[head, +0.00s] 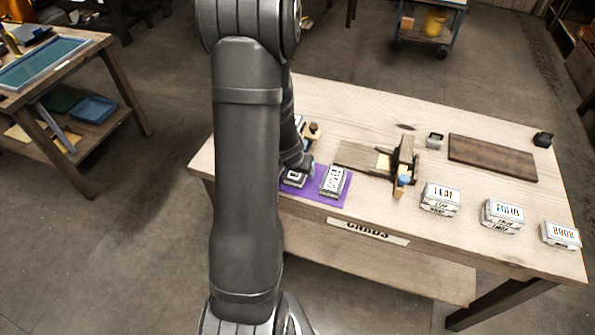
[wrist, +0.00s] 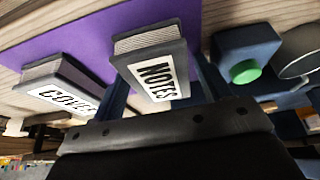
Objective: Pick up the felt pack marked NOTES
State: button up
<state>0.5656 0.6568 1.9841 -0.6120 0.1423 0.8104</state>
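The NOTES felt pack (wrist: 155,68) is a grey block with pale layered edges and a white label. It lies on a purple mat (wrist: 60,45), and in the head view the pack (head: 293,179) is partly hidden by my arm. My gripper (wrist: 162,75) has one dark blue finger on each side of the pack. A strip of purple shows between the pack and the right finger, so the gripper looks open around it. I cannot tell whether the left finger touches the pack.
The COVER pack (wrist: 62,85) lies close beside it on the same mat (head: 327,200). A dark blue block with a green button (wrist: 246,72) stands near the right finger. A wooden clamp-like fixture (head: 402,165), the LEAF (head: 441,198), FOLIO (head: 502,215) and BOOK (head: 561,235) stacks stand farther right.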

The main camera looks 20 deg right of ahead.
jog(key=c, duration=0.8)
jog(key=shift+r, duration=0.15)
